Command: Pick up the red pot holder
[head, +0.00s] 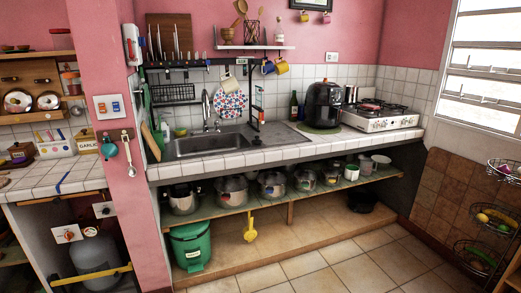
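I cannot pick out a plainly red pot holder with certainty. A round, padded-looking cloth piece (229,107) with red, blue and white patches hangs on the wall behind the sink, and it may be a pot holder. A small reddish thing (370,104) sits on the stove at the right, too small to identify. My gripper is not in view.
A tiled counter holds a sink (205,145), a black appliance (323,104) and a white stove (381,118). Several pots stand on the open shelf below, with a green bin (191,245) underneath. A wire basket stand (492,218) is at the right. The tiled floor in front is clear.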

